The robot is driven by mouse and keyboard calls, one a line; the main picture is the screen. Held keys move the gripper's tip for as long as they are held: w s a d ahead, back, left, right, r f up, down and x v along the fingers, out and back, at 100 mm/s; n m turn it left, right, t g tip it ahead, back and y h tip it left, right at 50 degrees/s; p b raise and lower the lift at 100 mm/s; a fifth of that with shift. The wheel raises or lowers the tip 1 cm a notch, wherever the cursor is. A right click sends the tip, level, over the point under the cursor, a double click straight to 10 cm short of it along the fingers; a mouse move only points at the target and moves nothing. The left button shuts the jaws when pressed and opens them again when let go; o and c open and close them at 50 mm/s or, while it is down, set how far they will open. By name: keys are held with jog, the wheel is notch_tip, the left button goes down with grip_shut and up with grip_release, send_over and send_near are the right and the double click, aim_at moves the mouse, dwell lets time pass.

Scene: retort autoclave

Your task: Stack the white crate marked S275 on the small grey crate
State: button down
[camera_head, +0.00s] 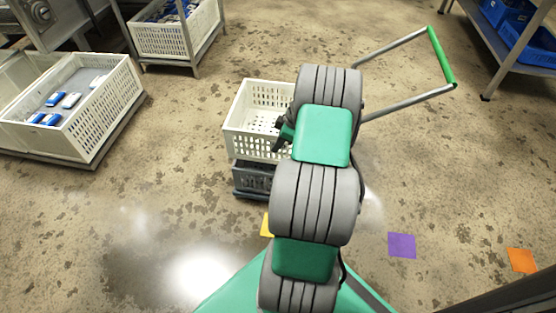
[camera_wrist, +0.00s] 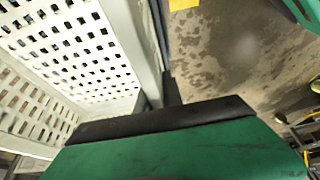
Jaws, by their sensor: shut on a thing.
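The white crate (camera_head: 242,134) has slotted walls and looks empty in the head view. It is upright directly above the small grey crate (camera_head: 250,182), roughly in line with it. I cannot tell whether it rests on the grey crate or hangs slightly above it. My gripper (camera_head: 282,141) is shut on the white crate's wall on its right side, partly hidden by my arm. In the wrist view the white crate's perforated inside (camera_wrist: 75,55) fills the left. No S275 marking is readable. The grey crate's right part is hidden behind my arm.
A white crate with blue and white packs (camera_head: 112,108) sits on a low platform at left. Another stands on a rack (camera_head: 165,40) behind. A green-gripped handle (camera_head: 440,58) rises at right. A shelf with blue bins (camera_head: 525,40) stands top right. Open floor has purple (camera_head: 402,245) and orange (camera_head: 522,260) squares.

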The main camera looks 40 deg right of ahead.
aim_at(278, 155)
jog(key=shift+s+a+f+b, duration=0.15)
jog(key=shift+f+b, duration=0.25)
jog(key=shift+f, duration=0.35)
jog(key=shift+s+a+f+b, duration=0.1)
jog(key=shift+s+f+b, duration=0.1)
jog(key=shift+f+b, duration=0.45)
jog(key=shift+s+a+f+b, duration=0.1)
jog(key=shift+s+f+b, duration=0.1)
jog(key=shift+f, duration=0.8)
jog(key=c, duration=1.5)
grip_release()
jog(key=shift+a+f, duration=0.1)
